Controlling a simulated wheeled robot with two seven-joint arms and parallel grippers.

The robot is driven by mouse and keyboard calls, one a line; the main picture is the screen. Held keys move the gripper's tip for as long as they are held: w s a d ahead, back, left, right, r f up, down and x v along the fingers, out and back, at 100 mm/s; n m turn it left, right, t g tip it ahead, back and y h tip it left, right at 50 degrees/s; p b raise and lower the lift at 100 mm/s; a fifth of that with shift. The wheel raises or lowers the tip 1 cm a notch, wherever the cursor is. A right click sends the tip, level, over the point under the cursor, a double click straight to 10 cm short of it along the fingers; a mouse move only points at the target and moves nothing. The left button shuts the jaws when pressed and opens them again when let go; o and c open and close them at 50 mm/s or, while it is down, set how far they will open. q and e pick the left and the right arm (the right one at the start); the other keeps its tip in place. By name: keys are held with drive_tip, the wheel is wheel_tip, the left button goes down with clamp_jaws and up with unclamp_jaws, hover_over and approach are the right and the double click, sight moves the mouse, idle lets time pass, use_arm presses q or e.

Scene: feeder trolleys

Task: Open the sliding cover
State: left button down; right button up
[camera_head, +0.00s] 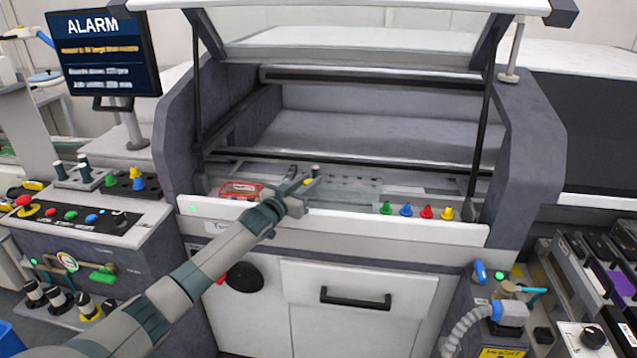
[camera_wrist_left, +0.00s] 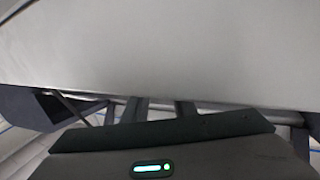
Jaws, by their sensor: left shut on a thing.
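The sliding cover looks like a clear, see-through panel (camera_head: 348,191) lying in the front tray of the machine, under the raised hood. A small dark knob (camera_head: 315,171) stands at its left end. My left gripper (camera_head: 303,180) reaches in over the white front ledge, with its fingertips at this knob, and is shut on it. The fingers hide part of the knob and the panel's left edge. In the left wrist view the fingers show only partly below a pale surface, and the cover cannot be made out. My right gripper is not in view.
A red box (camera_head: 240,190) lies in the tray left of my gripper. Coloured pegs (camera_head: 406,209) stand along the ledge to the right. The raised hood (camera_head: 350,30) and its dark struts frame the opening. A monitor (camera_head: 103,52) reading ALARM stands at the upper left.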

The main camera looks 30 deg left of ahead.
use_arm(q)
drive_tip(key=shift+s+a, duration=0.2)
drive_tip(key=shift+a, duration=0.5)
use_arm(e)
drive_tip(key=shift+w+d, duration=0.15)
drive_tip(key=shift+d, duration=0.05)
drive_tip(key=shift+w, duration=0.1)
use_arm(q)
drive_tip(key=c, duration=1.5)
unclamp_jaws()
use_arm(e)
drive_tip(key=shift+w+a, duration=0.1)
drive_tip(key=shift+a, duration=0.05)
use_arm(q)
drive_tip(key=shift+s, duration=0.1)
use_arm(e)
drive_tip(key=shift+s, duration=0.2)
